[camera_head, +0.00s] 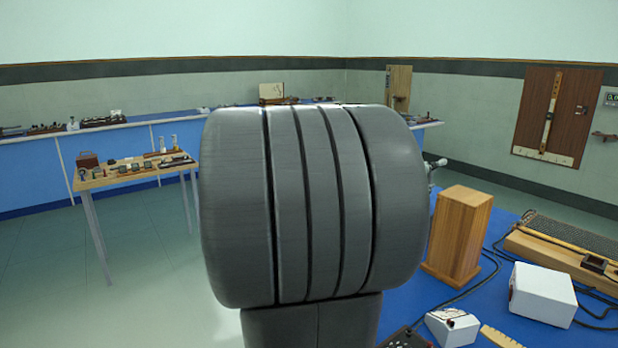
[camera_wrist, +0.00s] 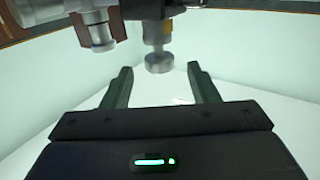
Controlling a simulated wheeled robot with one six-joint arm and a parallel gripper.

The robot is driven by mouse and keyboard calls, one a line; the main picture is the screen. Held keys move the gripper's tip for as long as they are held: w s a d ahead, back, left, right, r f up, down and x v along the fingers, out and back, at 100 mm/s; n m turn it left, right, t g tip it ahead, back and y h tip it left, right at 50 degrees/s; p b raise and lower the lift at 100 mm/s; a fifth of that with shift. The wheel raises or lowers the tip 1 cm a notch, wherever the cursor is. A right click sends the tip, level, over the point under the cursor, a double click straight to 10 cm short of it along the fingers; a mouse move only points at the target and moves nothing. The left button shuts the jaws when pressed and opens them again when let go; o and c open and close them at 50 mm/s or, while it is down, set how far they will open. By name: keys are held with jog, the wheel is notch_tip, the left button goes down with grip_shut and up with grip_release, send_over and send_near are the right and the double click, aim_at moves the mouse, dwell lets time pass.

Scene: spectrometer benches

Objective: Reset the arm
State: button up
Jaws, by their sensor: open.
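My gripper (camera_wrist: 158,80) shows in the wrist view with its two dark green fingers spread apart. Nothing is held between them. Beyond the fingers and a little above them in the picture is a round metal knob (camera_wrist: 159,63) on a stem; I cannot tell its distance or whether it touches anything of mine. A grey metal cylinder (camera_wrist: 98,30) hangs to its left. In the head view my large grey arm link fills the middle, and my gripper is hidden there.
In the head view a blue bench at right holds a wooden block (camera_head: 460,235), a white box (camera_head: 543,293) and cables. A small wooden table (camera_head: 150,172) with instruments stands at left. A blue-fronted bench (camera_head: 40,165) runs along the back wall. Open floor lies at lower left.

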jog(key=w, duration=0.3)
jog(key=w+p, duration=0.1)
jog(key=w, duration=0.2)
jog(key=shift+w+a+r, duration=0.1)
jog(key=shift+w+a, duration=0.1)
jog(key=shift+s+r+h+p, duration=0.15)
jog(key=shift+h+p, duration=0.15)
jog(key=shift+p, duration=0.9)
jog(key=m+h+p, duration=0.1)
jog(key=h+p, duration=0.1)
jog(key=p, duration=0.2)
jog(key=shift+d+m, duration=0.1)
jog(key=shift+m, duration=0.2)
jog(key=s+a+b, duration=0.1)
jog(key=s+b, duration=0.1)
jog(key=s, duration=1.1)
jog(key=shift+s+f, duration=0.25)
jog(key=shift+s, duration=0.1)
